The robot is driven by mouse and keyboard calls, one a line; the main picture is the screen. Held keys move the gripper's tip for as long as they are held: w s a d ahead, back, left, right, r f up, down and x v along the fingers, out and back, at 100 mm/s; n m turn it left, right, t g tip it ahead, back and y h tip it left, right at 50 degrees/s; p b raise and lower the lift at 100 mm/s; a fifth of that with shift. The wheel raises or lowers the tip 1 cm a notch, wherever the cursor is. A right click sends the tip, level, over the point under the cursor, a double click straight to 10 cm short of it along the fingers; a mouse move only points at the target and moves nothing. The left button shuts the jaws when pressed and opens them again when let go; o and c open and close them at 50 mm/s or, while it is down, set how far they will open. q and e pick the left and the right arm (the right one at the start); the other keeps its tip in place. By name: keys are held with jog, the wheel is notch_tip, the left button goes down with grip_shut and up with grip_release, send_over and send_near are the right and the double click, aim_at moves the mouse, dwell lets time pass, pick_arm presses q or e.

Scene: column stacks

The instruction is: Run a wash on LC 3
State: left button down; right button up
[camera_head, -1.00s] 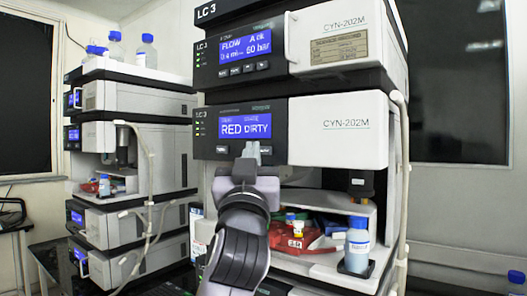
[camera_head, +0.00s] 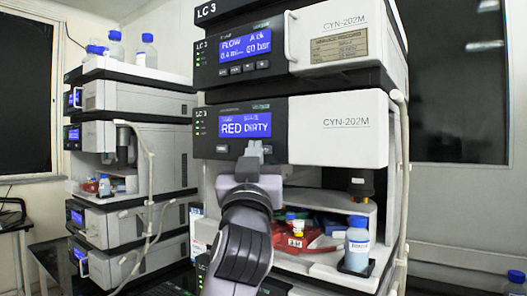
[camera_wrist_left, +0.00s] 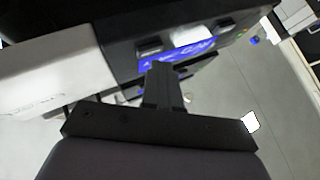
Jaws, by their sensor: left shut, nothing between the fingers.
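The LC 3 stack (camera_head: 348,131) stands in the middle of the head view. In the left wrist view the gripper (camera_wrist_left: 163,72) points at the panel, near the blue screen (camera_wrist_left: 190,50). Whether the fingertips touch a button cannot be told. My right gripper is not in view.
An open bay below the screen holds red and blue items (camera_head: 300,235) and a blue-capped bottle (camera_head: 357,246) at its front right. A second instrument stack (camera_head: 130,165) with bottles on top stands at left. A tube (camera_head: 402,180) hangs down the LC 3 stack's right side.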

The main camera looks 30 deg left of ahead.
pick_arm(q)
jog(key=shift+w, duration=0.5)
dwell(0.7)
jog(key=shift+s, duration=0.85)
jog(key=s, duration=0.5)
jog(key=shift+a+p, duration=0.2)
jog(key=shift+p, duration=0.1)
dwell(0.6)
